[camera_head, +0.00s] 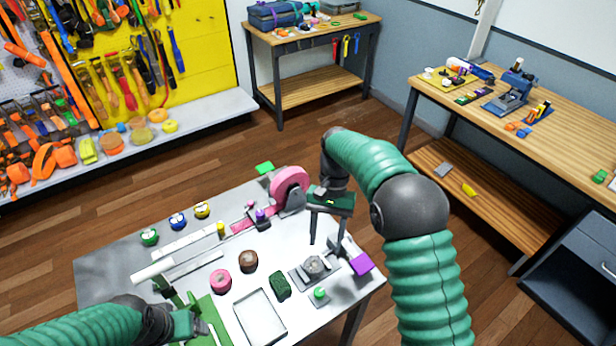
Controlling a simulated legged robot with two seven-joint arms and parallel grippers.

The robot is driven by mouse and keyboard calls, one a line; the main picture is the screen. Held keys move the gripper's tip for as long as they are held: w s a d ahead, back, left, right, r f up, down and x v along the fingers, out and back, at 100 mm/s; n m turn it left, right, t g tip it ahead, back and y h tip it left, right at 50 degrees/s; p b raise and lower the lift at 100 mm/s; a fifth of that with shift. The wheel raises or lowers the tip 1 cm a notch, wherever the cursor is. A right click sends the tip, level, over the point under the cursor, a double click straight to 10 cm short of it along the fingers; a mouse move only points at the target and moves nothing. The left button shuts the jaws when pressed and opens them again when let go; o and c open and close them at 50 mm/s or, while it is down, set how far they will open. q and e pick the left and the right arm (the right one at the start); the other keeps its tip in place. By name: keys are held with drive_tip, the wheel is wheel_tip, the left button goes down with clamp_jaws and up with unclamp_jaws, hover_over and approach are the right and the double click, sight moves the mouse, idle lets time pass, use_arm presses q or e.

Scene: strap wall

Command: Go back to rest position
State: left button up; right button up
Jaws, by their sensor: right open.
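My right arm reaches in from the lower right. Its gripper (323,236) points down over the right part of the grey worktable (105,268), its two dark fingers apart with nothing seen between them. It is above and behind a small metal fixture (314,266), near a purple block (361,264). My left arm comes in at the lower left. Its gripper (190,322) is low at the table's front, beside a green part (217,318). Its fingers are hard to make out there. A pink strap roll (290,187) stands at the table's back right.
On the table are a pink roll (221,280), a brown roll (248,261), a dark green item (280,284) and an open tray (260,317). Green, blue and yellow round items line the back left. A tool wall (190,60) and wooden benches (560,135) stand beyond open floor.

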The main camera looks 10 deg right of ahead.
drive_tip(key=s+d+n+t+h, duration=0.1)
drive_tip(key=s+d+n+t, duration=0.1)
drive_tip(key=s, duration=0.5)
drive_tip(key=s+d+f+n+t+h, duration=0.1)
drive_tip(key=s+n+t, duration=0.2)
drive_tip(key=s, duration=0.5)
drive_tip(key=shift+s+d+f+t, duration=0.2)
drive_tip(key=shift+s+d+t, duration=0.15)
drive_tip(key=shift+t, duration=0.55)
